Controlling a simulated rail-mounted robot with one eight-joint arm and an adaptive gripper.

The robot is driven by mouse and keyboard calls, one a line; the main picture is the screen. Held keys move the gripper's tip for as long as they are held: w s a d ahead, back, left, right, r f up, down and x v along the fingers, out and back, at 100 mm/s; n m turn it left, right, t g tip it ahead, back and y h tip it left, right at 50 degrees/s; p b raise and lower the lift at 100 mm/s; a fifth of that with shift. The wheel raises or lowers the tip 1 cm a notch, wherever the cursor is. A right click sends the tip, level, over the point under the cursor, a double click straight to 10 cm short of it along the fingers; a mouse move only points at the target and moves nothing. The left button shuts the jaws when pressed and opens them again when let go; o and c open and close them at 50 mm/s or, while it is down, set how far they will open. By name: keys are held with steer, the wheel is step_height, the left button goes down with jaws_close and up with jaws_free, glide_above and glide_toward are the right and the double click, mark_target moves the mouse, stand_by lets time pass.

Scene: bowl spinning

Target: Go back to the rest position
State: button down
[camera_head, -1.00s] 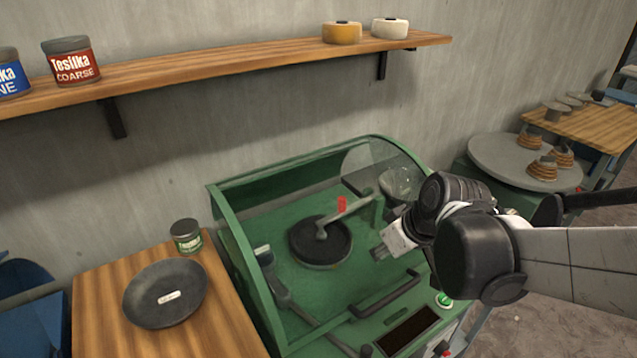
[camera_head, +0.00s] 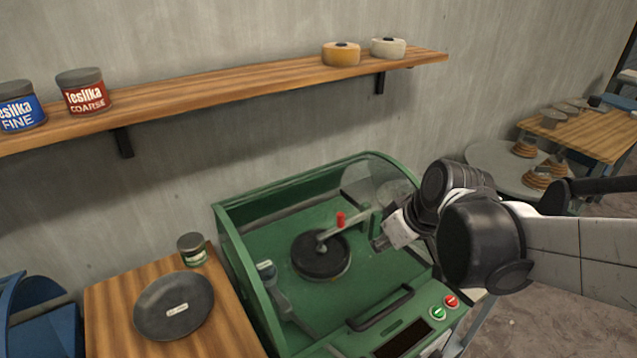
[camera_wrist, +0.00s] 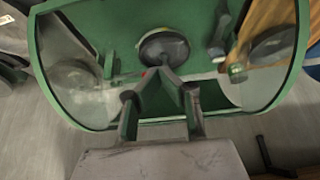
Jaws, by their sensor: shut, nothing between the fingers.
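My gripper (camera_head: 380,243) is shut and empty. In the head view it hangs over the right part of the green spinning machine (camera_head: 232,262), left of my wrist. In the wrist view the two fingers of my gripper (camera_wrist: 165,72) meet at their tips, in front of the machine's round dark disc. The disc (camera_head: 318,262) sits inside the machine under an arm with a red knob (camera_head: 341,220). The machine's clear curved cover (camera_head: 385,185) is at the back right, and its edges also show in the wrist view.
A dark bowl (camera_head: 160,320) with a label lies on the wooden table (camera_head: 110,295) at left, by a small tin (camera_head: 192,249). A shelf (camera_head: 220,92) with tins and rolls runs along the wall. A round grey table (camera_head: 490,160) stands at right. Green and red buttons (camera_head: 451,301) sit on the machine's front.

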steer(key=shift+r+p, duration=0.5)
steer(key=shift+r, duration=0.45)
steer(key=shift+s+f, duration=0.1)
steer(key=s+d+f+m+t+h+b, duration=0.1)
steer(key=s+d+m+b, duration=0.1)
steer(key=s+m+b, duration=0.1)
steer(key=s+d+f+m+t+h+b, duration=0.1)
steer(key=s+d+f+m+b, duration=0.1)
steer(key=s+b, duration=0.3)
steer(key=s+m, duration=0.1)
steer(key=s, duration=0.1)
steer(key=shift+s+d+h+b, duration=0.3)
steer(key=shift+s+h+b, duration=0.05)
steer(key=shift+h, duration=0.05)
stand_by(0.6)
